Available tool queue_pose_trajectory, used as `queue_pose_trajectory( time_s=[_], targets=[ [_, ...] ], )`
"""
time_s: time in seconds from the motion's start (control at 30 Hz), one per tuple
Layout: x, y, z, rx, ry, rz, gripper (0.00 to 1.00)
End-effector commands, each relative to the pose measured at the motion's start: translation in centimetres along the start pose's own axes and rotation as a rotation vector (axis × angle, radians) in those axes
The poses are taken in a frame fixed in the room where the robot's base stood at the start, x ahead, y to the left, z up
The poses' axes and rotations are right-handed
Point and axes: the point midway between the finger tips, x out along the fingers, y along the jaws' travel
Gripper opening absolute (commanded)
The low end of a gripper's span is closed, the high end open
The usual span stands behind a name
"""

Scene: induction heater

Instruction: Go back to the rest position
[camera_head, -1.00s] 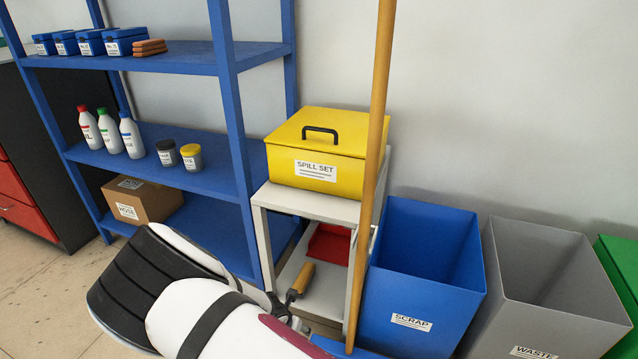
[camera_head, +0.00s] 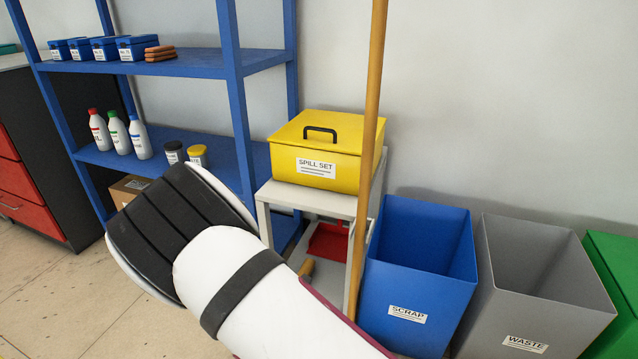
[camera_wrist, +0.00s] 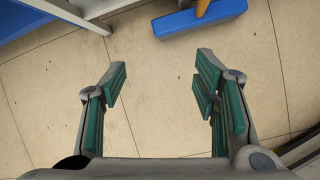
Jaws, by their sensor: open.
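My gripper (camera_wrist: 159,85) is open and empty in the wrist view, its teal finger pads well apart over bare floor tiles. In the head view my white and black arm crosses the lower left and middle, and my gripper does not show there. Beyond the fingers in the wrist view is a blue block (camera_wrist: 199,18) with an orange-yellow pole standing on it.
A blue shelf (camera_head: 180,62) with bottles and boxes stands at the left. A small grey stand (camera_head: 305,198) bears a yellow spill set box (camera_head: 318,150). A wooden pole (camera_head: 366,150) stands before it. Scrap (camera_head: 408,290) and waste (camera_head: 530,315) bins are at the right.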

Motion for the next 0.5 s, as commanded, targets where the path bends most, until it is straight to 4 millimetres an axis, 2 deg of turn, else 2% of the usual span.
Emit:
queue_pose_trajectory(
  time_s=[0.17, 0.27, 0.37, 0.5],
  targets=[
    [-3.2, -0.1, 4.2, 0.195, -0.034, -0.003, 0.55],
    [-5.9, -0.7, 7.4, 0.351, -0.059, -0.012, 0.55],
    [-9.1, -2.0, 10.9, 0.538, -0.084, -0.028, 0.55],
    [-13.7, -5.0, 15.1, 0.796, -0.112, -0.064, 0.55]
  ],
)
